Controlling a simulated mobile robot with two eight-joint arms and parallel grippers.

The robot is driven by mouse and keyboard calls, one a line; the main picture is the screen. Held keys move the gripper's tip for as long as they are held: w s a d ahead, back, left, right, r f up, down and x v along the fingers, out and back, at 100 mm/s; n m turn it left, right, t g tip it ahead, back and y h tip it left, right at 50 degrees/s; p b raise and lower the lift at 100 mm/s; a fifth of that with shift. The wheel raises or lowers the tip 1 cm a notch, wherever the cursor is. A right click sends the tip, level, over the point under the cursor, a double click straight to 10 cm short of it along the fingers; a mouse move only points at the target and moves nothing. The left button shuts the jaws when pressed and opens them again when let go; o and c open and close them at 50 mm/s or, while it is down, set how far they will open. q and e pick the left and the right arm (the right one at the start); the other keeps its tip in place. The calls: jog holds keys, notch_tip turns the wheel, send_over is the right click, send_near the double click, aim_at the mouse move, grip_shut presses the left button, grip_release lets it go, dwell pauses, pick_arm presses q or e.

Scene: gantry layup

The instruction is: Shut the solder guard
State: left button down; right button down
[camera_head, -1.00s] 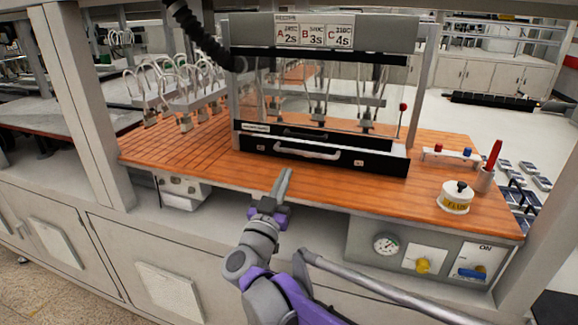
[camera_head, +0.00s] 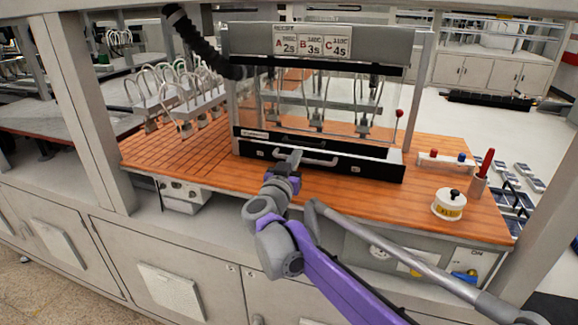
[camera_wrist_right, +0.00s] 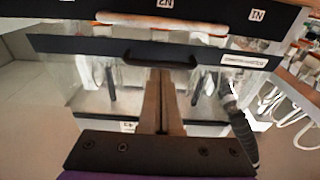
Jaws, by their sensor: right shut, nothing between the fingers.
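The solder guard (camera_head: 330,100) is a clear panel at the front of the soldering station, with a black lower bar (camera_head: 262,134) carrying a dark handle. It hangs low, just above a black drawer front (camera_head: 370,166) with a pale handle. In the right wrist view, seen upside down, the guard's dark handle (camera_wrist_right: 160,58) lies at the fingertips, and a narrow pale strip shows between guard bar and drawer. My right gripper (camera_head: 294,160) is shut and empty in front of the bar; it also shows in the wrist view (camera_wrist_right: 162,76). Contact cannot be told. My left gripper is not in view.
The wooden bench top (camera_head: 190,160) is clear at the front. To the right stand a white flux pot (camera_head: 449,204), a red-handled tool in a cup (camera_head: 483,172) and a small rack (camera_head: 445,160). Cable-looped fixtures (camera_head: 180,100) stand left. A black hose (camera_head: 195,38) hangs above.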

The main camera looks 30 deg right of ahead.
jog(key=x, duration=0.3)
dwell(0.4)
jog(key=shift+w+d+f, duration=0.4)
jog(key=shift+w+d, duration=0.15)
jog(key=shift+d, duration=0.15)
jog(key=shift+w+d, duration=0.1)
jog(key=shift+d, duration=0.05)
jog(key=shift+r, duration=0.15)
